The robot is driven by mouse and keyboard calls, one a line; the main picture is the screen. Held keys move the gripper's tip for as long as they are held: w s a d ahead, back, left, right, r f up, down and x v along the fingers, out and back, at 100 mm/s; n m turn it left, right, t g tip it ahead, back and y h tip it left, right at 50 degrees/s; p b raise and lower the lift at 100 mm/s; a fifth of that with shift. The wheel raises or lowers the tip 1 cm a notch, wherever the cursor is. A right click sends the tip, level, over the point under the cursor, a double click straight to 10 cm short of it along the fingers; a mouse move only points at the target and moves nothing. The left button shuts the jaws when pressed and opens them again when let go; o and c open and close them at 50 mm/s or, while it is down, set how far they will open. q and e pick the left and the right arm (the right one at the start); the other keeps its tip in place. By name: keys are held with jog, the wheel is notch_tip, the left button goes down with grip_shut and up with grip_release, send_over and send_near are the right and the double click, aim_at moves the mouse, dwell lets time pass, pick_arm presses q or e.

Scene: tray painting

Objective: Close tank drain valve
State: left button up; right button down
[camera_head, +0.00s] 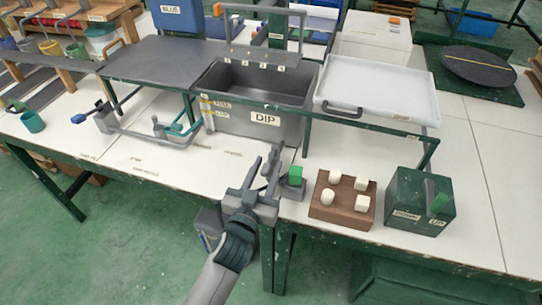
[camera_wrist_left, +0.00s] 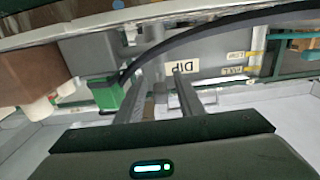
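The grey tank labelled DIP (camera_head: 288,133) stands at the middle of the table; its label also shows in the left wrist view (camera_wrist_left: 186,66). A green-capped grey fitting (camera_head: 295,177) stands in front of the tank's right side, and a green piece shows in the left wrist view (camera_wrist_left: 107,94). A teal lever (camera_head: 174,128) and a blue-ended handle (camera_head: 80,118) lie along grey piping left of the tank. I cannot tell which is the drain valve. My left gripper (camera_head: 267,172) is open and empty, just left of the green-capped fitting. My right gripper is out of view.
A brown block with several white knobs (camera_head: 340,214) and a green box with a lever (camera_head: 411,204) stand to the right. A white tray (camera_head: 380,90) rests on the rack beside the tank. The table front left of my gripper is clear (camera_head: 180,175).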

aim_at(271, 159)
pick_arm(q)
jog(key=shift+x, duration=2)
grip_shut()
